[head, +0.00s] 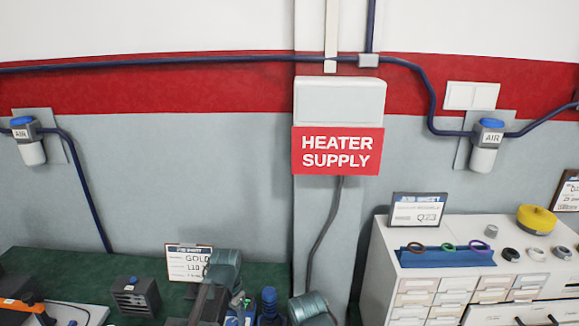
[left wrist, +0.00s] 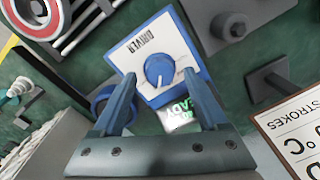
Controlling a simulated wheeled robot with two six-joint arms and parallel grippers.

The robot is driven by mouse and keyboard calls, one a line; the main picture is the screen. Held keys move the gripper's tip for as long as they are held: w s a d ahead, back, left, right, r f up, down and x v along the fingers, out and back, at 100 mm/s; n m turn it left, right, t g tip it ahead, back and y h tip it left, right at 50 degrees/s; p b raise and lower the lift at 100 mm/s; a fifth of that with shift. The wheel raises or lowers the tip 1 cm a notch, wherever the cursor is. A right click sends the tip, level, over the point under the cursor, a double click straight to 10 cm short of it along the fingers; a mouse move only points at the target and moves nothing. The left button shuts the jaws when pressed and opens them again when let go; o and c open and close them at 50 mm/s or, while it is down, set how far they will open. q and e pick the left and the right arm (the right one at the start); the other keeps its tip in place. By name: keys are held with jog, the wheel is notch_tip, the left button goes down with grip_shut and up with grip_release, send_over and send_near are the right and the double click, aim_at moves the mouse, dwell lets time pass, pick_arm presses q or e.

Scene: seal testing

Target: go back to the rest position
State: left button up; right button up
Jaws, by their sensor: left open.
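My left gripper (left wrist: 160,76) is open in the left wrist view, with nothing between its two blue-grey fingers. Beyond the fingertips is a white-faced box with a blue rim, a blue knob and the word DRIVER (left wrist: 158,65). I cannot tell whether the fingers touch it. A small lit green display (left wrist: 180,121) shows partly between the fingers. In the head view my left arm rises at the bottom centre, and its gripper is mostly hidden there. My right gripper is not in view.
A white drawer cabinet (head: 440,285) with coloured rings stands right. A HEATER SUPPLY sign (head: 337,151) hangs on the wall. A STROKES card (left wrist: 295,140) is right of the gripper.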

pick_arm(q)
jog(key=shift+r, duration=0.15)
notch_tip(320, 180, up, 13)
jog(key=p, duration=1.3)
notch_tip(320, 180, down, 15)
jog(key=b, duration=1.4)
jog(key=shift+r, duration=0.2)
jog(key=shift+r+n, duration=0.35)
jog(key=shift+n, duration=0.15)
jog(key=n, duration=0.4)
jog(key=shift+n+g, duration=0.3)
jog(key=shift+n, duration=1.4)
